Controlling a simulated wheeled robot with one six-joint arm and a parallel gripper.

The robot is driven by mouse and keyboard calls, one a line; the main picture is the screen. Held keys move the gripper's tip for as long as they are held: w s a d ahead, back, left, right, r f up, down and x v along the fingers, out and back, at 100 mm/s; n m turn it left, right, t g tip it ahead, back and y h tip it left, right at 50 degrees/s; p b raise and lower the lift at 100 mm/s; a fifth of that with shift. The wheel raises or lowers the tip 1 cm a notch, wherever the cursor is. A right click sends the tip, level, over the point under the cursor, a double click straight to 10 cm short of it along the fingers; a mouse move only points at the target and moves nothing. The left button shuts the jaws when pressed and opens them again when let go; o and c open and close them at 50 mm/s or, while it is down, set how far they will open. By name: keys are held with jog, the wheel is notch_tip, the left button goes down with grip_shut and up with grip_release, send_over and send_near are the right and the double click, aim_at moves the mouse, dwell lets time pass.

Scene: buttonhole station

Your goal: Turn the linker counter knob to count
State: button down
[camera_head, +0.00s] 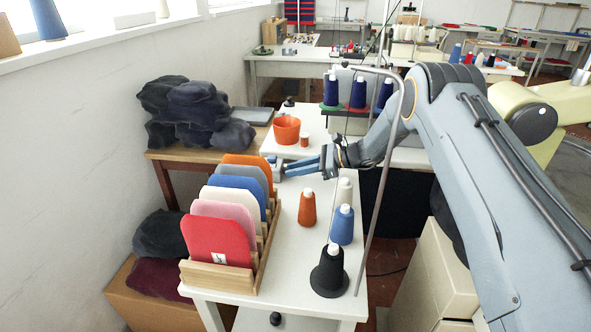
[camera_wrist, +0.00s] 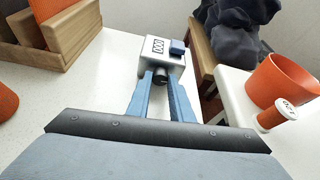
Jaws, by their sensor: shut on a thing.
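In the head view, my gripper (camera_head: 284,172) reaches left over the table to the counter, which is mostly hidden there. The knob's marking and the exact digits are too small to tell.
A wooden rack (camera_head: 262,268) with several coloured panels stands left of my gripper. An orange bucket (camera_head: 286,131) and small orange spool (camera_head: 304,139) stand behind. Thread cones, including an orange one (camera_head: 307,208), stand in front. Dark cloth (camera_head: 197,112) is piled at left.

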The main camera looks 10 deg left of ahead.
jog(key=shift+s+n+t, duration=0.2)
jog(key=shift+n+t, duration=0.9)
jog(key=shift+n, duration=0.4)
jog(key=shift+f, duration=0.1)
jog(key=c, duration=1.6)
grip_release()
jog(key=shift+o, duration=0.2)
